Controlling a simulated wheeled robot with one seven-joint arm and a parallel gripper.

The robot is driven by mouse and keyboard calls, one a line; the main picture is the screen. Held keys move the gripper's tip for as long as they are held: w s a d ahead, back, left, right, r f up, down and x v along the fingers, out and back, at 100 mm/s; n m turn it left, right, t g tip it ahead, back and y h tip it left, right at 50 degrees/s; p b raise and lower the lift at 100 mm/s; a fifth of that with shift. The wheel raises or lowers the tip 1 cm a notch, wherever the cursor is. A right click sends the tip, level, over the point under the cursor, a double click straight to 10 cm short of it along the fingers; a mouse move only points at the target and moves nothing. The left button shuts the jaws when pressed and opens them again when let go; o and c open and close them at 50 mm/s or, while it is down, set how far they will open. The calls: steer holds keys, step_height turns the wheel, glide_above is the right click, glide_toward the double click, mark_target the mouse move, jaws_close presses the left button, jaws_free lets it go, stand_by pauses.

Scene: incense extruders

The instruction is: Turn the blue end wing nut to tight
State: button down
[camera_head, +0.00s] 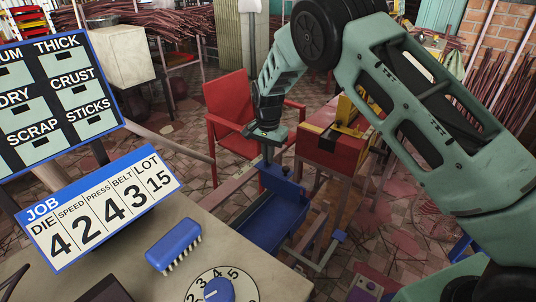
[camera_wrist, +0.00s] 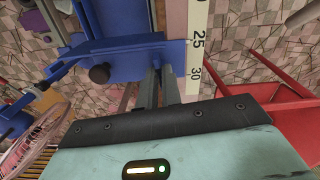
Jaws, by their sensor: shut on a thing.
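My gripper (camera_head: 267,160) points down at the blue end piece (camera_head: 282,184) of the blue trough (camera_head: 272,222). In the wrist view my two grey fingers (camera_wrist: 161,74) are close together at the edge of the blue end plate (camera_wrist: 125,62). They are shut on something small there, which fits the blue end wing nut. The nut itself is hidden by the fingers, and its angle cannot be told. A dark round knob (camera_wrist: 99,74) shows on the blue plate, left of the fingers and apart from them.
A ruler (camera_wrist: 196,45) marked 25 and 30 lies just right of the fingers. A red chair (camera_head: 228,115) stands behind my gripper, and a red and yellow machine (camera_head: 333,150) to its right. The job board (camera_head: 98,208) and control desk (camera_head: 130,240) fill the left front.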

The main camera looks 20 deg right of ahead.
steer(key=shift+w+r, duration=0.1)
stand_by(0.3)
steer(key=c, duration=1.6)
jaws_free()
step_height(320, 180, up, 17)
steer(key=shift+r+b, duration=0.2)
steer(key=shift+b, duration=0.9)
